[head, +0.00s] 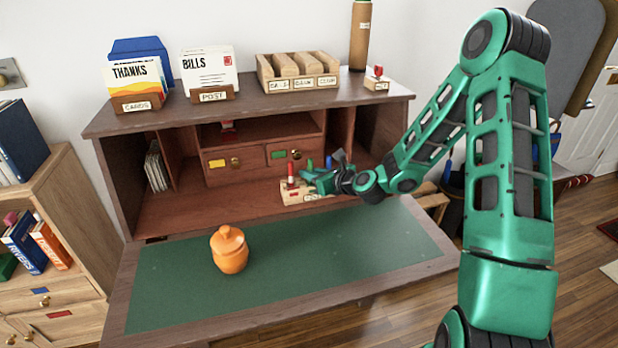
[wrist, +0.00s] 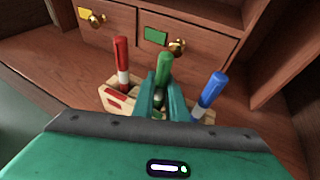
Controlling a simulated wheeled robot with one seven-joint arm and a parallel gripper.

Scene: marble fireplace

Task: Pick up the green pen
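The green pen (wrist: 163,66) stands upright in a light wooden pen holder (wrist: 113,98) in the wrist view. A red pen (wrist: 121,58) stands to its left and a blue pen (wrist: 212,90) to its right. My gripper (wrist: 162,84) has its two green fingers close on either side of the green pen. Whether they touch it is unclear. In the head view my gripper (head: 312,180) is at the holder (head: 292,194), beside the red pen (head: 290,170). My gripper partly hides the holder there.
The holder stands inside the wooden desk (head: 190,205), below small drawers (head: 222,164). An orange jar (head: 229,252) stands on the green writing surface (head: 330,250), which is otherwise clear. Card holders (head: 133,103) and a stamp rack (head: 300,85) are on top of the desk.

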